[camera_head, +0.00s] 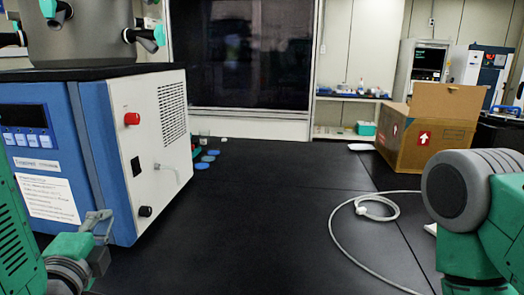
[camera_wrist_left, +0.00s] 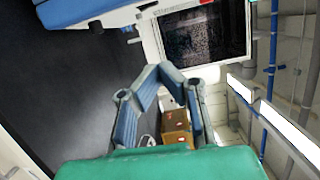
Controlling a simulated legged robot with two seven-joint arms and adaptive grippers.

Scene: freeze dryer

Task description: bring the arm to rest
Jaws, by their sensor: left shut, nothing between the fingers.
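My left gripper (camera_head: 101,222) is at the lower left of the head view, in front of the blue and white freeze dryer (camera_head: 157,120). I cannot tell whether it touches the machine. In the left wrist view the left gripper's fingers (camera_wrist_left: 180,84) show shut and empty, with the cardboard box far behind them. My right arm shows at the right edge of the head view as a grey and green link, bent near the bench. My right gripper is out of view.
The black bench (camera_head: 270,230) is mostly clear in the middle. A white cable (camera_head: 334,232) lies coiled at its right. An open cardboard box (camera_head: 420,138) stands at the back right. Small blue discs (camera_head: 202,166) lie beside the freeze dryer. A steel chamber (camera_head: 85,35) stands on top of it.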

